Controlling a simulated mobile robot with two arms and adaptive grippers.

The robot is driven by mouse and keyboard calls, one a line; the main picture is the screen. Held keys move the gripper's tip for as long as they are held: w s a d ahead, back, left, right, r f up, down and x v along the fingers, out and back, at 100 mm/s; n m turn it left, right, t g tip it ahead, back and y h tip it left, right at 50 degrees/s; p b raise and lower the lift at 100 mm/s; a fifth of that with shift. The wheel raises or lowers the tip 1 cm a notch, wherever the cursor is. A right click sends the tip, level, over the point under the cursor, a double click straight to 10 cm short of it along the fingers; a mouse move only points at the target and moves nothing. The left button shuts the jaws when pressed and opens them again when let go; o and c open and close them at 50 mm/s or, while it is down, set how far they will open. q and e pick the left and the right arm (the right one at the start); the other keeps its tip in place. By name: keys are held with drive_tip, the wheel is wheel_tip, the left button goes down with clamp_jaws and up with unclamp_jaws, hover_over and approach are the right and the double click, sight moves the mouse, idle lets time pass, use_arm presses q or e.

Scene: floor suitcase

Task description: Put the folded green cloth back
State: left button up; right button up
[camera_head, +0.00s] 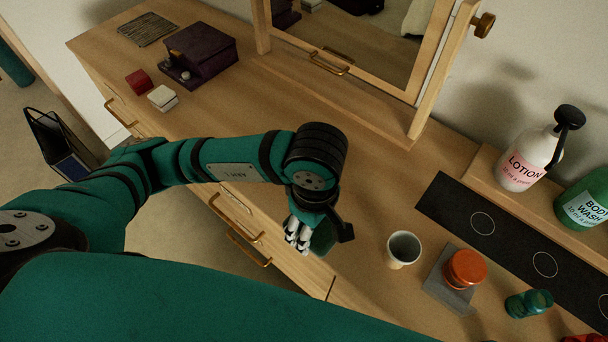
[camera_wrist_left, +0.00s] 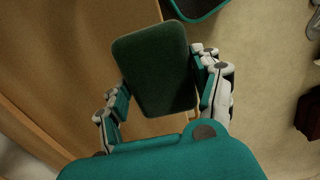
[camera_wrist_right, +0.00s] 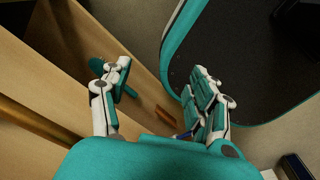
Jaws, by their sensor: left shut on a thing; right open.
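The folded green cloth (camera_wrist_left: 153,68) is a dark green rounded rectangle in the left wrist view, held between the fingers of my left gripper (camera_wrist_left: 162,76). In the head view my left gripper (camera_head: 298,234) points down over the dresser's front edge, left of the white cup. A dark green part of the cloth (camera_head: 324,239) shows beside its fingers; the rest is hidden there. My right gripper (camera_wrist_right: 158,82) is open, with nothing between its fingers, near wooden dresser parts in its wrist view. It does not show in the head view.
On the dresser top (camera_head: 250,107) stand a cup (camera_head: 403,249), an orange round container (camera_head: 466,268) on a grey square, a teal item (camera_head: 529,303), a lotion bottle (camera_head: 530,157) and a green body wash bottle (camera_head: 587,200). A dark purple box (camera_head: 203,52) sits far left. The top's middle is clear.

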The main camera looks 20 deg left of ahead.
use_arm(q)
drive_tip(key=w+a+p, duration=0.1)
drive_tip(key=w, duration=0.3)
drive_tip(key=w+a+p, duration=0.1)
drive_tip(key=w+a, duration=0.1)
drive_tip(key=w, duration=0.3)
drive_tip(key=w+a+f+p, duration=0.1)
drive_tip(key=w+p, duration=0.1)
drive_tip(key=w, duration=0.3)
drive_tip(key=shift+a+f, duration=0.1)
drive_tip(key=shift+a, duration=0.3)
drive_tip(key=shift+f+p, duration=0.85)
drive_tip(key=shift+f, duration=0.95)
drive_tip(key=o, duration=1)
drive_tip(key=shift+w, duration=0.1)
drive_tip(key=shift+o, duration=0.2)
wheel_tip(320, 180, up, 12)
drive_tip(key=b, duration=0.3)
drive_tip(key=shift+f, duration=0.1)
